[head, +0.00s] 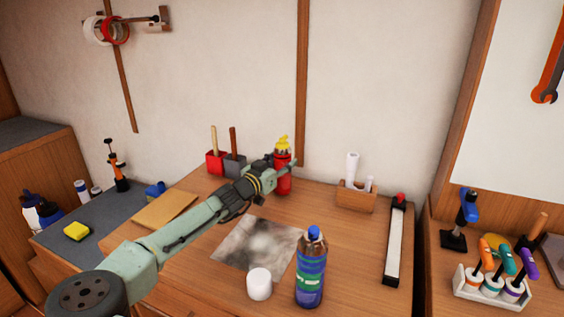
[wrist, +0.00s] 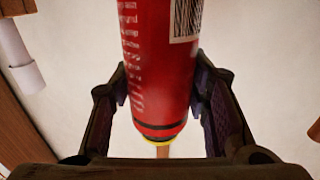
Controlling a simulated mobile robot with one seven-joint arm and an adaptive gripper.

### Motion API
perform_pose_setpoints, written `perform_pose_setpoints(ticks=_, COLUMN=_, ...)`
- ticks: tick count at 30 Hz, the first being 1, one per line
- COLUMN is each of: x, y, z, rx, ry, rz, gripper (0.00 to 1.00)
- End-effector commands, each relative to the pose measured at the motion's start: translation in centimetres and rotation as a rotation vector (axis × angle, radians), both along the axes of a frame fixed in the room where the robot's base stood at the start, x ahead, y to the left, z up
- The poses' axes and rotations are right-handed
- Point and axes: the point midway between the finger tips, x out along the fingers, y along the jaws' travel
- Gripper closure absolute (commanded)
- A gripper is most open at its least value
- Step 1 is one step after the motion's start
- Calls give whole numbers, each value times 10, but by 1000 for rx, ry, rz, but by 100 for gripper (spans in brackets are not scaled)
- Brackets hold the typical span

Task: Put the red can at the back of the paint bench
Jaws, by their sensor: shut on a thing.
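The red can (head: 284,182), with a yellow top, is upright near the back edge of the wooden bench (head: 350,240), close to the wall. My gripper (head: 279,166) reaches it from the front left and is shut around its body. In the wrist view the red can (wrist: 160,65) fills the space between the two dark fingers (wrist: 165,100), with its printed label and barcode showing. The wrist view appears upside down. I cannot tell whether the can's base touches the bench top.
Red and grey holders (head: 225,163) with brushes stand left of the can. A wooden box (head: 356,196) with white rolls is to its right. A blue-capped bottle (head: 311,275), white cup (head: 259,284) and stained sheet (head: 248,243) are in front. The middle right is clear.

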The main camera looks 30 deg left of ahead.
Motion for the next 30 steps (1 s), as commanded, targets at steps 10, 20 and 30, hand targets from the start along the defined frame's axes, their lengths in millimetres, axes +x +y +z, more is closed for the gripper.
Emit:
perform_pose_setpoints(ticks=10, x=0, y=0, z=-3, rx=-1, ry=0, rz=0, gripper=43)
perform_pose_setpoints(ticks=20, x=0, y=0, z=-3, rx=-1, ry=0, rz=0, gripper=37)
perform_pose_setpoints(ticks=30, x=-37, y=6, z=-3, rx=-1, ry=1, rz=4, gripper=37)
